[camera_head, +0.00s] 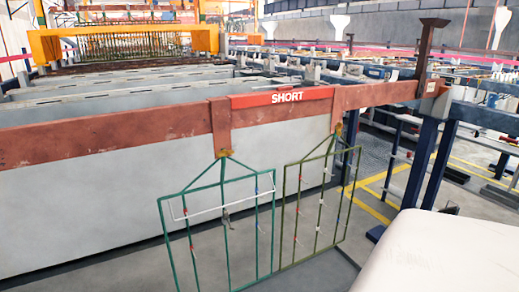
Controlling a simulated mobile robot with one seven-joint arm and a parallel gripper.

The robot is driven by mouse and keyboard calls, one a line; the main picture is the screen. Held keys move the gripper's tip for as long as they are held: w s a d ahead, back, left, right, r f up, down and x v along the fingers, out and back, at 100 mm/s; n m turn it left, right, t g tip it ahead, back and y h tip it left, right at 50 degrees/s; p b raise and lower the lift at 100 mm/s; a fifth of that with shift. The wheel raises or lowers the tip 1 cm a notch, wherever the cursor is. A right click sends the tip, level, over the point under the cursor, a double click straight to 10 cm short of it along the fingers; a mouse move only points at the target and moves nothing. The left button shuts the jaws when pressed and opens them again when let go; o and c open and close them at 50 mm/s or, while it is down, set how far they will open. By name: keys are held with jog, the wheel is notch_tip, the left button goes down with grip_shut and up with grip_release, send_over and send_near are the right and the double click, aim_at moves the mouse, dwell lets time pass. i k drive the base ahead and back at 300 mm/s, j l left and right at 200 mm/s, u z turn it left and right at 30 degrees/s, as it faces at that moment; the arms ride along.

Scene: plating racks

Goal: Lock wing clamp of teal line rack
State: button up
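The teal line rack (226,231) is a thin teal wire frame hanging at the middle left, below a red-brown bar (110,134). A brassy clamp (224,153) joins its peak to a hanger on the bar. The clamp is too small to tell whether it is locked. The rack carries small parts and a white rod across its upper part. My gripper is not in view.
An olive rack (280,239) hangs close to the right of the teal one, with its own clamp (338,128). A red label reading SHORT (284,97) is on the bar. A pale tank wall (80,215) stands behind. Blue posts (421,163) stand right.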

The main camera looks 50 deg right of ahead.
aim_at(224, 152)
jog(key=z, duration=1.2)
jog(key=i, duration=0.4)
jog(key=i+j+z, duration=0.15)
jog(key=i, duration=0.25)
